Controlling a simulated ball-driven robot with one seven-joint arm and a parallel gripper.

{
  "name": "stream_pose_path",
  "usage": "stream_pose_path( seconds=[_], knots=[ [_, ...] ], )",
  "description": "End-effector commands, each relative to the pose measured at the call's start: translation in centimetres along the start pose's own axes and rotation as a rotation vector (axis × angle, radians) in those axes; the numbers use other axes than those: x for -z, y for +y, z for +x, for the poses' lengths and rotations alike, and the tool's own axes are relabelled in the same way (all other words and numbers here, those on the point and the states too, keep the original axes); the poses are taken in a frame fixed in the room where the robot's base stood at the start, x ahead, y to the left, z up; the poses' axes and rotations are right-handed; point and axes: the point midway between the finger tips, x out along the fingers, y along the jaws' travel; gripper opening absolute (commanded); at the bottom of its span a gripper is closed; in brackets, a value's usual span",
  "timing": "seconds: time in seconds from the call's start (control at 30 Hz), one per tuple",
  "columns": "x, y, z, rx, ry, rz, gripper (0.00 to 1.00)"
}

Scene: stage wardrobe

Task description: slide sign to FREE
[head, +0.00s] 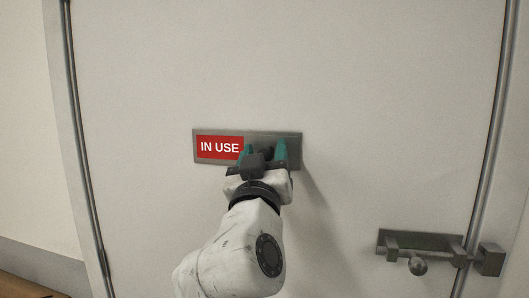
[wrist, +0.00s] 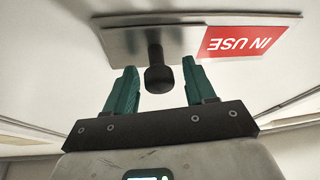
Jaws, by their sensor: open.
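The sign (head: 219,147) is a grey plate on a white door, with a red panel reading IN USE on its left half. In the wrist view the sign's red panel (wrist: 240,42) appears upside down at the right. A dark knob (wrist: 157,72) sticks out from the plate's slider. My gripper (head: 263,150) is at the sign's right half, its teal fingers open. In the wrist view my gripper (wrist: 157,82) has one finger on each side of the knob, with gaps between. In the head view the knob is mostly hidden by my gripper.
The white door (head: 380,90) fills most of the head view, with dark frame edges at left and right. A metal latch (head: 430,243) with a round knob sits at the lower right. The door around the sign is clear.

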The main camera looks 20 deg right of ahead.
Motion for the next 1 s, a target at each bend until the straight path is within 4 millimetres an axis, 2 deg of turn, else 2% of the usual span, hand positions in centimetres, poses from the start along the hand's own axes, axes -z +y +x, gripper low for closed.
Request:
stream_pose_path(
  seconds=[0.13, 0.7, 1.0],
  knots=[
    [-0.03, 0.01, -0.02, 0.0, 0.0, 0.0, 0.53],
    [-0.04, 0.0, -0.04, 0.0, -0.001, -0.001, 0.0],
    [-0.08, -0.08, -0.06, 0.0, -0.001, -0.001, 0.0]
  ],
)
